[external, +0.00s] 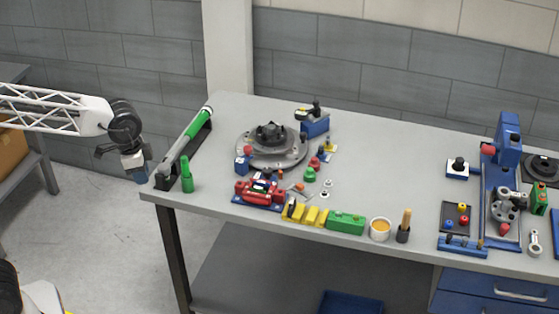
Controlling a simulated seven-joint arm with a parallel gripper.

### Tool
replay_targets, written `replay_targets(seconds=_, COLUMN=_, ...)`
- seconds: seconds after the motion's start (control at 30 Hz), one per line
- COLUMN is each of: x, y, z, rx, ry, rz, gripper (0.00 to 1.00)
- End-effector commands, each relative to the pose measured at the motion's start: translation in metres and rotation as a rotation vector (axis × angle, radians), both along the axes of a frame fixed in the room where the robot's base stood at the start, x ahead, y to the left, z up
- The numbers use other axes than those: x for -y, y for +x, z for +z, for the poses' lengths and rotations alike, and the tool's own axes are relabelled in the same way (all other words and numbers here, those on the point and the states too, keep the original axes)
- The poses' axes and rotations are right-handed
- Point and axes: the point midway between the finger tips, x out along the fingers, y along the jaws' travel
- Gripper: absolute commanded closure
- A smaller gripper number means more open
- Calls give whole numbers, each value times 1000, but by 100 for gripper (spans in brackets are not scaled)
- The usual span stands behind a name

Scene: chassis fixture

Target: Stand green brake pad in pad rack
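My gripper (140,174) hangs at the left, just off the table's left edge and apart from everything on it. It is small and dark here, and its finger opening cannot be made out. A green block (346,223), possibly the green brake pad, lies near the table's front edge. A yellow slotted holder (309,215), possibly the pad rack, sits directly to its left, with a dark upright piece (291,208) at its left end. Another green piece (540,198) stands at the far right; I cannot tell which green thing is the pad.
A round disc fixture (272,147), a red caliper-like part (260,189), a white cup (380,229) and a blue press (507,145) also occupy the table. The centre right is clear.

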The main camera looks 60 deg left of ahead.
Motion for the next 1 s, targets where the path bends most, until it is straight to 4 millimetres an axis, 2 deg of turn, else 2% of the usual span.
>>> replay_targets(seconds=0.1, x=-2, y=32, z=-5, rx=-13, ry=5, rz=-35, gripper=75)
replay_targets(seconds=0.53, x=-12, y=140, z=-33, rx=-53, ry=22, rz=-166, gripper=75)
replay_targets(seconds=1.0, x=-25, y=253, z=-88, rx=-94, ry=32, rz=-309, gripper=75)
